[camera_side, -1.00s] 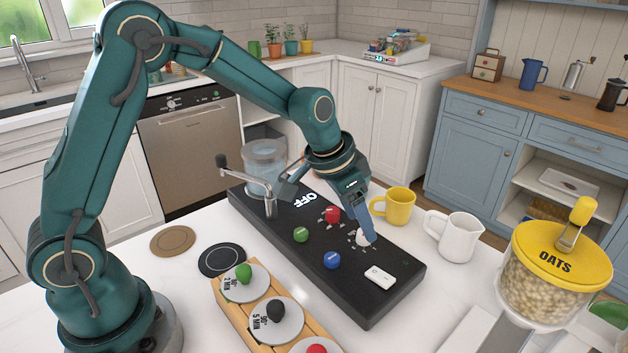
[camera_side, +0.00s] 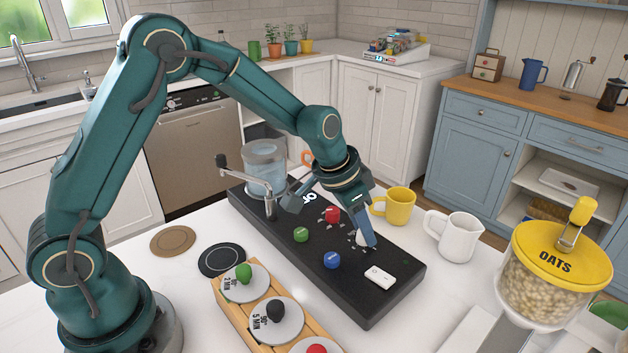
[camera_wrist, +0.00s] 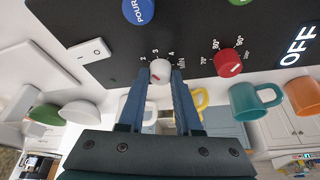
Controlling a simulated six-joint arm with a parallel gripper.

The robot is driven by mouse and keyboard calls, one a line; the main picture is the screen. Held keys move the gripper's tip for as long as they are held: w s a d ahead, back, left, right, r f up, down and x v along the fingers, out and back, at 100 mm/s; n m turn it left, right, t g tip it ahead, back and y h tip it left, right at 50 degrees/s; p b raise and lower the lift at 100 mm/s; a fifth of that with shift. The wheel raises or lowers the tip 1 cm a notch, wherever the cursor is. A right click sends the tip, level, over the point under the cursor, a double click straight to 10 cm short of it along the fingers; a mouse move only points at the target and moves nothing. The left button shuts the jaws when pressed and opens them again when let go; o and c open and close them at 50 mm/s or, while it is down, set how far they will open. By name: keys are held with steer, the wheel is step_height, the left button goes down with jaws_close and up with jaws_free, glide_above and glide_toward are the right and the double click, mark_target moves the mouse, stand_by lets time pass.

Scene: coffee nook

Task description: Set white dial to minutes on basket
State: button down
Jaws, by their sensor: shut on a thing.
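The white dial (camera_wrist: 160,72) is on the black control panel (camera_side: 390,299), beside printed numbers 2, 3 and 4 in the wrist view. A small red mark shows on its face; the exact number it points to is unclear. My gripper (camera_wrist: 160,75) is shut on the dial, one blue finger on each side. In the side view my gripper (camera_side: 367,240) mostly covers the dial. Lidded discs in a wooden rack (camera_side: 238,318) carry printed minutes: the green-knobbed disc (camera_side: 232,282) seems to read 2 MIN, the black-knobbed disc (camera_side: 290,322) 5 MIN. I cannot tell which is the basket.
Red (camera_side: 332,215), green (camera_side: 301,235) and blue (camera_side: 332,260) knobs and a white switch (camera_side: 380,277) share the panel. The panel display (camera_wrist: 299,46) reads OFF. A yellow mug (camera_side: 398,207) and white mug (camera_side: 459,236) stand close behind. A glass container (camera_side: 265,172) is at the left end.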

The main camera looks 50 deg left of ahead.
steer(key=shift+m, duration=0.3)
steer(key=m+h, duration=0.1)
steer(key=m, duration=0.3)
steer(key=shift+w+a+m+g+h, duration=0.1)
steer(key=shift+a+m+g+h, duration=0.05)
steer(key=shift+m+g+h, duration=0.2)
steer(key=m+g, duration=0.1)
steer(key=m, duration=0.1)
steer(key=m+h, duration=0.1)
steer(key=m, duration=0.1)
steer(key=shift+w+a+m+g, duration=0.1)
steer(key=shift+m+g, duration=0.15)
steer(key=shift+g, duration=0.1)
steer(key=m+g, duration=0.1)
steer(key=m, duration=0.3)
steer(key=shift+w+m+g, duration=0.15)
steer(key=shift+m+g, duration=0.15)
steer(key=shift+g, duration=0.1)
steer(key=shift+m+g, duration=0.6)
steer(key=shift+m, duration=1)
steer(key=shift+m+g, duration=0.3)
steer(key=shift+m, duration=0.3)
steer(key=c, duration=0.6)
jaws_free()
steer(key=shift+n, duration=0.5)
